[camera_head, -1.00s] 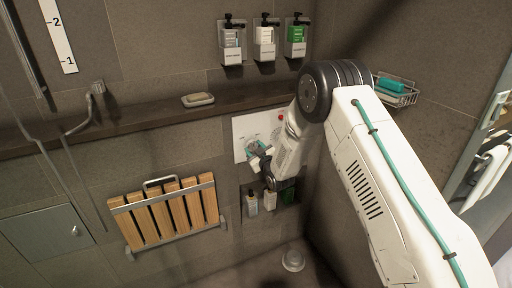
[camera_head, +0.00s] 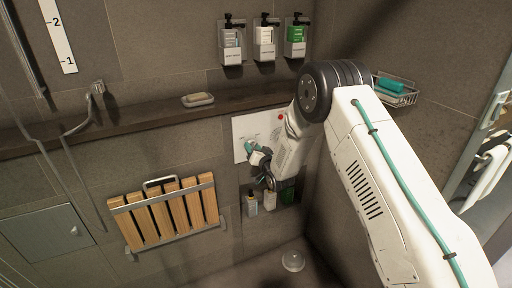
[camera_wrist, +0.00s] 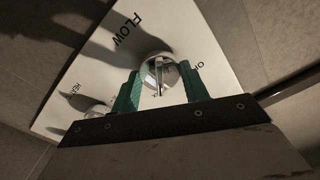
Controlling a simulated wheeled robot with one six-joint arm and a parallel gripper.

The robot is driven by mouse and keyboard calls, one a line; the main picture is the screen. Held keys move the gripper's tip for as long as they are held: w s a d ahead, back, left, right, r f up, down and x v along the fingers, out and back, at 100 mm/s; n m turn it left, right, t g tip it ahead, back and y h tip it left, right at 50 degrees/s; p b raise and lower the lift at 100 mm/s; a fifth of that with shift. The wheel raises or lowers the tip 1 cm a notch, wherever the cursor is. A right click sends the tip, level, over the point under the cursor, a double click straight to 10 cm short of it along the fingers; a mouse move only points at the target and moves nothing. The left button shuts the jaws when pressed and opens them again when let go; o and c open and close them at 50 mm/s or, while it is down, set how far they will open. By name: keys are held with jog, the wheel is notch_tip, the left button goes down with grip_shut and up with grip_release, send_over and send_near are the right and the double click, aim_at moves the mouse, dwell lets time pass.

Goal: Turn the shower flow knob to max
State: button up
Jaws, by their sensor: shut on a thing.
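The flow knob (camera_wrist: 156,62) is a round, shiny metal knob with a raised bar across it. It sits on the white control panel (camera_wrist: 100,68), under the printed word FLOW. The panel also shows on the wall in the head view (camera_head: 240,125). My gripper (camera_wrist: 160,74) has its green fingers on either side of the knob's bar and is shut on it. In the head view my gripper (camera_head: 249,149) is at the panel and hides the knob. The knob's exact pointing direction is hard to read.
A second knob (camera_wrist: 97,110) is partly hidden behind my gripper's edge. A stone ledge (camera_head: 140,122) with a soap dish (camera_head: 198,100) runs above the panel. Bottles (camera_head: 251,203) stand in a niche below. A slatted folding seat (camera_head: 165,212) is at left.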

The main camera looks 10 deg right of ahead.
jog(key=shift+w+r+m, duration=0.15)
jog(key=shift+r+m, duration=0.2)
jog(key=shift+m, duration=0.35)
jog(key=o, duration=1)
jog(key=shift+f, duration=0.1)
jog(key=shift+s+d+f, duration=0.1)
jog(key=shift+s, duration=0.25)
jog(key=v, duration=0.7)
jog(key=shift+s+d, duration=0.1)
jog(key=shift+s, duration=0.1)
